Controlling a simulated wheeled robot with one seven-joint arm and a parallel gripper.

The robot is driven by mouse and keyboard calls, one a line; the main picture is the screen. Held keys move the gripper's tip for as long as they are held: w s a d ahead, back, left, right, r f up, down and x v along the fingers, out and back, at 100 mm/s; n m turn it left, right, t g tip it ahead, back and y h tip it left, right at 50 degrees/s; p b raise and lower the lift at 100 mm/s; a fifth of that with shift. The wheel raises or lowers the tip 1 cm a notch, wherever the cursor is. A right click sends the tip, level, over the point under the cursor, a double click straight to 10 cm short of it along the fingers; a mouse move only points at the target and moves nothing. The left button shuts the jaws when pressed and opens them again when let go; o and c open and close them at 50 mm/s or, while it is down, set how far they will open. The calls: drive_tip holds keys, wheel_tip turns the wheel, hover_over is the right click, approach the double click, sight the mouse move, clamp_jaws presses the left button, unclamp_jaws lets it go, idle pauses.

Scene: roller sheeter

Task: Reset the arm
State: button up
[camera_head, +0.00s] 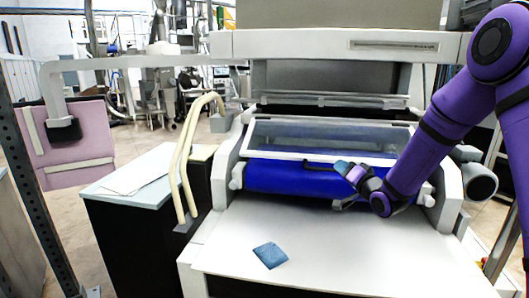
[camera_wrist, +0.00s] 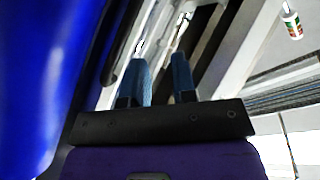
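My arm (camera_head: 436,130) is purple and reaches in from the right. My gripper (camera_head: 343,168) is at the front of the blue roller (camera_head: 285,178), by its right half. Whether it touches the roller cannot be told. In the wrist view, the two blue fingers of my gripper (camera_wrist: 160,75) stand apart with nothing visible between them. The blue roller (camera_wrist: 40,70) fills the left side of that view, close to the gripper.
A blue square pad (camera_head: 270,255) lies on the white table (camera_head: 340,250) of the sheeter. A clear guard (camera_head: 325,138) is above the roller. Cream tubes (camera_head: 186,150) and a side cabinet (camera_head: 150,170) stand left. The wrist view shows a small white bottle (camera_wrist: 291,22).

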drive_tip(key=s+d+r+n+g+h, duration=0.1)
drive_tip(key=s+d+r+g+h, duration=0.2)
drive_tip(key=s+r, duration=0.4)
drive_tip(key=s+d+r+n+g+h, duration=0.1)
drive_tip(key=s+d+r+g+h, duration=0.1)
drive_tip(key=s+r+h, duration=0.5)
drive_tip(key=s+n+g+y, duration=0.1)
drive_tip(key=s+g, duration=0.5)
drive_tip(key=s, duration=2.4)
drive_tip(key=shift+s+d+n+g+y, duration=0.25)
drive_tip(key=shift+n+g+y, duration=0.15)
drive_tip(key=shift+y, duration=0.1)
